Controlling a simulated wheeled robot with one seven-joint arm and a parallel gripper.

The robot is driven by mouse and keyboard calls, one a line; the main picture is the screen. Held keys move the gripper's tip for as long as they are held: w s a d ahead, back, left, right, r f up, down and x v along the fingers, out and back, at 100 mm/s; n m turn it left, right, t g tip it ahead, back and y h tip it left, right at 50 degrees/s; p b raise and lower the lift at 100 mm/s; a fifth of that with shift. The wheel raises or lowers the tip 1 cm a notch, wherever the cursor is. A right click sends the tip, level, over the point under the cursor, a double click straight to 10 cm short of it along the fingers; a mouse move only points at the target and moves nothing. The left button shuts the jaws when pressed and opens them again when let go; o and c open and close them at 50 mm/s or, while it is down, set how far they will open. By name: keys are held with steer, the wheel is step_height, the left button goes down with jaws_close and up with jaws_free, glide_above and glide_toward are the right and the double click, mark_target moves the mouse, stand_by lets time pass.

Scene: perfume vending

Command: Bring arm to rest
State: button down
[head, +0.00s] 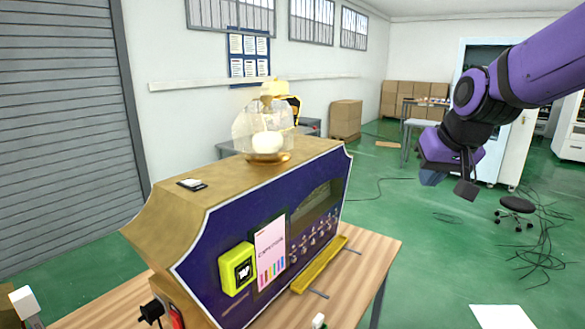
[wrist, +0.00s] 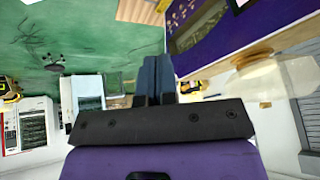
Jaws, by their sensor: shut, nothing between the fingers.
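My purple arm reaches in from the right of the head view. My gripper (head: 448,184) hangs in the air to the right of the purple and gold vending machine (head: 240,225), apart from it. In the wrist view the dark fingers of my gripper (wrist: 156,72) are together with nothing between them. The machine's purple front (wrist: 205,35) shows at the top right of the wrist view. On the machine's top, a clear glass vessel with a pale ball (head: 267,142) stands on a gold base.
The machine stands on a wooden table (head: 375,250). A black stool (head: 515,208) and loose cables lie on the green floor at right. Cardboard boxes (head: 346,118) stand at the back. The floor between the table and stool is mostly clear.

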steer(key=s+d, duration=0.2)
steer(key=s, duration=0.9)
steer(key=s+d+h, duration=0.1)
steer(key=s+d, duration=0.1)
steer(key=s, duration=0.8)
steer(key=shift+s+d+r+g, duration=0.25)
steer(key=shift+s+r+g, duration=0.05)
steer(key=shift+s+r, duration=0.1)
steer(key=c, duration=1.8)
jaws_free()
steer(key=shift+w, duration=0.1)
steer(key=shift+c, duration=0.2)
